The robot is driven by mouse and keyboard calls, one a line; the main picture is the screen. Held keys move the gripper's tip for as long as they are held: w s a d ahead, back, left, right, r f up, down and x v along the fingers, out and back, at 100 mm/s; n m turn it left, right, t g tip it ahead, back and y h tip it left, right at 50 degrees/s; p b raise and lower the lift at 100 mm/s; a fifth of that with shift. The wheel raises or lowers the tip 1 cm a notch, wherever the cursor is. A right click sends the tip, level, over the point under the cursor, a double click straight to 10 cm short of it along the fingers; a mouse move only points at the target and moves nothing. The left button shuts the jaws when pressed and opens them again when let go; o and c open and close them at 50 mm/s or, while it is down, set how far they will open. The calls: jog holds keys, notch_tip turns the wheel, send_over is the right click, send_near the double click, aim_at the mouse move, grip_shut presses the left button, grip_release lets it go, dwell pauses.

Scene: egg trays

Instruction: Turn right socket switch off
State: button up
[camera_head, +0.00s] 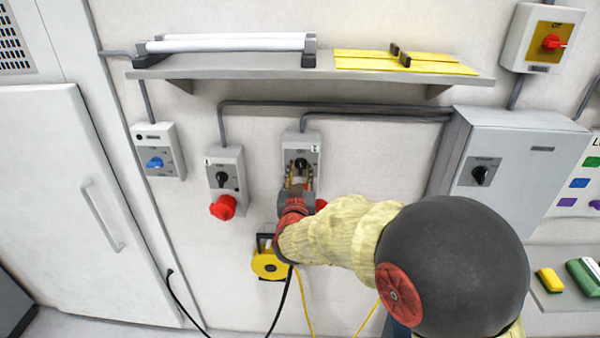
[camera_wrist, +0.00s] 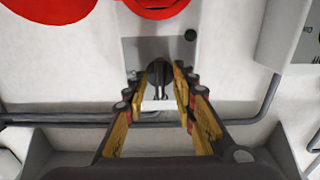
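The right socket switch (camera_head: 301,146) is a grey wall box with a black rotary knob (camera_head: 300,164). In the wrist view the knob (camera_wrist: 158,72) appears between my fingertips, its grip roughly upright in the picture. My gripper (camera_head: 298,183) points at the box from the front. In the wrist view my gripper (camera_wrist: 161,76) has its two yellow-sided fingers apart, one on each side of the knob. I cannot tell whether they touch it. My gripper hides the lower part of the box, and only a bit of its red socket (camera_head: 320,205) shows.
The left socket switch (camera_head: 226,170) with a red plug (camera_head: 223,207) is close on the left. A shelf (camera_head: 300,68) runs above. A grey cabinet (camera_head: 515,150) stands to the right. A yellow cable reel (camera_head: 268,265) hangs below, with cables near my arm.

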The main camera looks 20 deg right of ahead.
jog(key=v, duration=1.2)
dwell(0.4)
